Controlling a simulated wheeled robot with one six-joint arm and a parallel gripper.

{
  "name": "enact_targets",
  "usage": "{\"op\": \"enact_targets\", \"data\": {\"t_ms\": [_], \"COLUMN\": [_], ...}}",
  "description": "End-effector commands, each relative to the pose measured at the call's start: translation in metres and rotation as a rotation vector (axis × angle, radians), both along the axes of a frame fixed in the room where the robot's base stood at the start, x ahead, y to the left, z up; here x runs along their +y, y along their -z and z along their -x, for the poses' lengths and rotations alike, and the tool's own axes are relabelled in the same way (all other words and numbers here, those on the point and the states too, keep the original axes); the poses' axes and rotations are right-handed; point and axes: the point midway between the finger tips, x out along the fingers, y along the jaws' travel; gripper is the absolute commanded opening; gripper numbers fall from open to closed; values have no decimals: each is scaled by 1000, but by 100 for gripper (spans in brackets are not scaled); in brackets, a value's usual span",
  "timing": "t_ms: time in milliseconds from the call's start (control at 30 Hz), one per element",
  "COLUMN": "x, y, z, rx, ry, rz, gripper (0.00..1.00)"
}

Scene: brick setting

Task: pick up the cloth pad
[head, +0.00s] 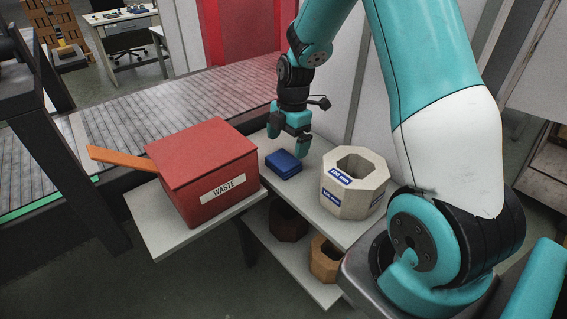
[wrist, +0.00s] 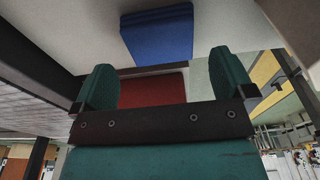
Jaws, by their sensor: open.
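The blue cloth pad (head: 283,164) lies on the light shelf top, between the red waste box and the octagonal block. In the wrist view the pad (wrist: 157,33) shows at the top, beyond the fingertips. My gripper (head: 289,149) is just above and beside the pad in the head view, pointing down. In the wrist view my gripper (wrist: 163,80) has its two green fingers wide apart, with nothing between them. I cannot tell the exact height of the fingertips over the shelf.
The red waste box (head: 205,172) with an orange bar (head: 120,158) stands left of the pad. A cream octagonal block (head: 338,202) with a hole stands close on the right. More blocks (head: 325,258) sit on the lower shelf. A roller conveyor (head: 150,112) runs behind.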

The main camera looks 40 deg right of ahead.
Motion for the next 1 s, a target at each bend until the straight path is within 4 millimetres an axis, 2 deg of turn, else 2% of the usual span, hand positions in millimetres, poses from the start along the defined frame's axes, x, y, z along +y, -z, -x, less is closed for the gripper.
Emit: {"op": "enact_targets", "data": {"t_ms": [167, 400, 500, 767, 900, 967, 1000], "x": [2, 11, 12, 12, 12, 12, 12], "y": [11, 46, 55, 58, 58, 58, 57], "z": [0, 0, 0, 0, 0, 0, 0], "rx": [1, 3, 1, -1, -1, -1, -1], "ry": [0, 0, -1, 0, 0, 0, 0], "rz": [0, -1, 0, 1, 1, 1, 1], "gripper": [100, 100, 100, 100, 68, 67, 63]}}
